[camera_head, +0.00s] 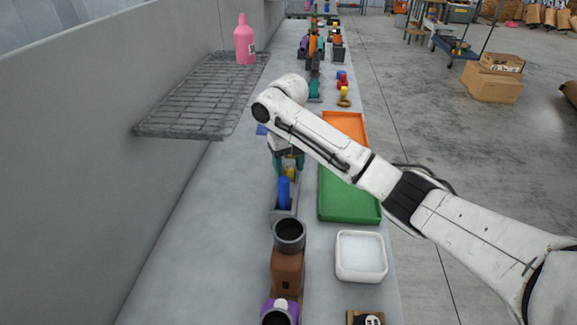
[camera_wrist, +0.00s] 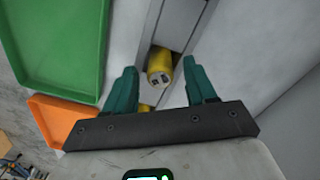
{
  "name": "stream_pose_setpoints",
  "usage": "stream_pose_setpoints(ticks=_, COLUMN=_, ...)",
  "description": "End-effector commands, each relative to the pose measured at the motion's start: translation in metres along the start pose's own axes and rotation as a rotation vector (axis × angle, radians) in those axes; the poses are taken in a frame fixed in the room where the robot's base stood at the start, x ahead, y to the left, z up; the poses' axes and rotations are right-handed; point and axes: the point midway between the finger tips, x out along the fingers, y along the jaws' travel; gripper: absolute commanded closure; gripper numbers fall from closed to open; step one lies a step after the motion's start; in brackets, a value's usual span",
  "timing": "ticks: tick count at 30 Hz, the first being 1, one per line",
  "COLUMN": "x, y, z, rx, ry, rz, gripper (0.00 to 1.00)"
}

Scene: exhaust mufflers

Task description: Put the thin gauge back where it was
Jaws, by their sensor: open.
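My gripper (camera_head: 288,162) is over a grey holder (camera_head: 284,212) on the bench. In the wrist view its two teal fingers (camera_wrist: 160,67) are apart, one on each side of a yellow cylinder-shaped piece (camera_wrist: 160,66). That piece stands in the channel of the grey holder (camera_wrist: 181,22), and its end has dark marks. A second bit of yellow (camera_wrist: 146,108) shows beyond it, mostly hidden by my gripper. In the head view a blue piece (camera_head: 284,191) stands in the holder with yellow (camera_head: 290,172) behind it. I cannot tell which one is the thin gauge.
A green tray (camera_head: 349,207) and an orange tray (camera_head: 346,124) lie right of the holder. A white tray (camera_head: 361,256) and a brown block with a grey pipe (camera_head: 289,235) are nearer. A wire rack (camera_head: 190,100) with a pink bottle (camera_head: 245,42) is left. The left bench top is clear.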

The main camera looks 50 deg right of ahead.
Motion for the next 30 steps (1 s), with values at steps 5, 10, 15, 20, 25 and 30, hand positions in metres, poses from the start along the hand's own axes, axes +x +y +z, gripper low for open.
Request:
stream_pose_setpoints(ticks=5, x=-0.027, y=-0.001, z=-0.001, rx=-0.002, ry=0.004, rz=-0.001, gripper=0.44)
stream_pose_setpoints(ticks=10, x=-0.07, y=0.001, z=-0.001, rx=0.0, ry=0.005, rz=0.002, gripper=0.44)
stream_pose_setpoints(ticks=15, x=-0.098, y=0.001, z=-0.001, rx=0.0, ry=0.004, rz=0.002, gripper=0.44)
stream_pose_setpoints(ticks=20, x=-0.113, y=0.0, z=-0.001, rx=-0.001, ry=0.003, rz=0.0, gripper=0.44)
stream_pose_setpoints(ticks=25, x=-0.118, y=0.0, z=0.0, rx=0.001, ry=0.001, rz=-0.001, gripper=0.44)
stream_pose_setpoints(ticks=30, x=-0.118, y=0.0, z=0.0, rx=0.0, ry=0.001, rz=-0.001, gripper=0.44)
